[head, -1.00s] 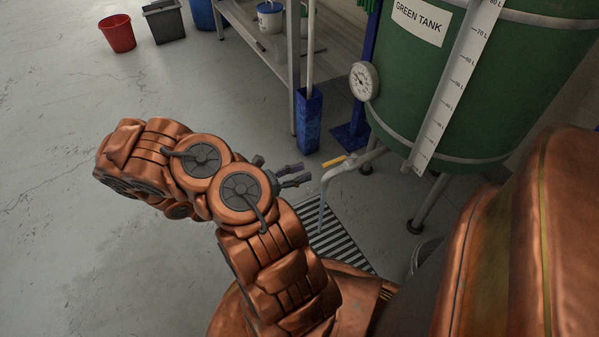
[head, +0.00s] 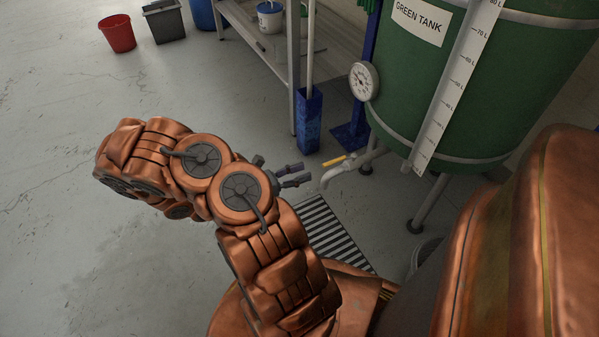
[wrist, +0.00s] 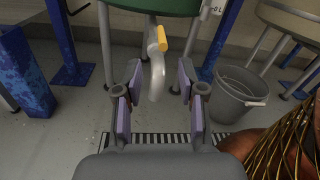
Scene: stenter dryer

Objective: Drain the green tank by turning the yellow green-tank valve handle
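The green tank (head: 440,90) stands on legs at the right in the head view, with a "GREEN TANK" label and a litre scale. Its pale outlet pipe (head: 350,168) ends in a downturned spout, also central in the wrist view (wrist: 157,78). The yellow valve handle (head: 333,161) sits on this pipe and lies roughly along it; it also shows in the wrist view (wrist: 162,40). No stream shows below the spout. My gripper (head: 303,175) is left of the spout in the head view. Its fingers are apart and empty, and the handle is beyond the fingertips, not touched.
A striped floor grate (head: 330,232) lies below the spout. A grey bucket (wrist: 240,95) stands to the right in the wrist view. Blue posts (head: 309,120) and a shelf table (head: 262,45) stand behind.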

